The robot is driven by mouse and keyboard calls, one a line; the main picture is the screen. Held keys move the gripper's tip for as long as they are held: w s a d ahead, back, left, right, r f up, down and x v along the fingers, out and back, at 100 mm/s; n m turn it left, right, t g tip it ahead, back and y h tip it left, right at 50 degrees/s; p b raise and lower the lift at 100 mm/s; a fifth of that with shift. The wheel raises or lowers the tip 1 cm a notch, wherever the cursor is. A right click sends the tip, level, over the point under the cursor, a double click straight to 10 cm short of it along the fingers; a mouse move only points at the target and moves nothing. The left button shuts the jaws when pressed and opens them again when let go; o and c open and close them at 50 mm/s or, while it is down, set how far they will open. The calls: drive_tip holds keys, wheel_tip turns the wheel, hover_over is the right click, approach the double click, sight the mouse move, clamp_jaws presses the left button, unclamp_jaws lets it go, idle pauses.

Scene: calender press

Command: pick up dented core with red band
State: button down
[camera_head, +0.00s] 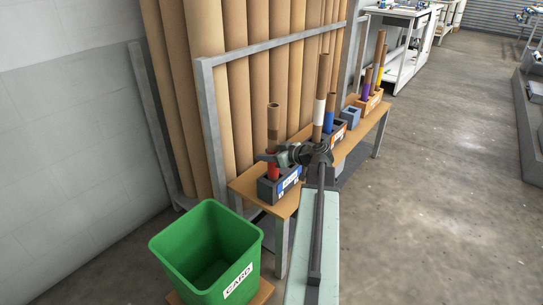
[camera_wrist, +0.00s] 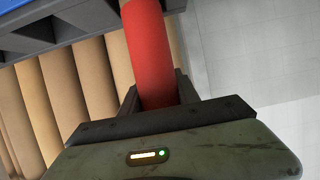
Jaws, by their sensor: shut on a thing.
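The core with the red band (camera_head: 273,122) is a brown cardboard tube, standing nearly upright at the near end of the wooden bench. Its red band (camera_head: 273,173) shows just above the dark blue-grey holder (camera_head: 268,192), and its lower end is hidden there. My gripper (camera_head: 271,157) reaches in from the right and is shut on the core at the band. In the wrist view the red band (camera_wrist: 150,50) lies between the fingers of my gripper (camera_wrist: 160,97). I cannot make out a dent.
A core with a white band (camera_head: 320,105) and one with a blue band (camera_head: 329,122) stand farther along the bench (camera_head: 245,183). A green bin (camera_head: 185,255) stands at the near left. Tall brown rolls (camera_head: 235,80) lean behind a grey frame (camera_head: 205,90).

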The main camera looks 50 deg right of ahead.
drive_tip(key=shift+r, duration=0.1)
wheel_tip(320, 180, up, 18)
drive_tip(key=p, duration=1.8)
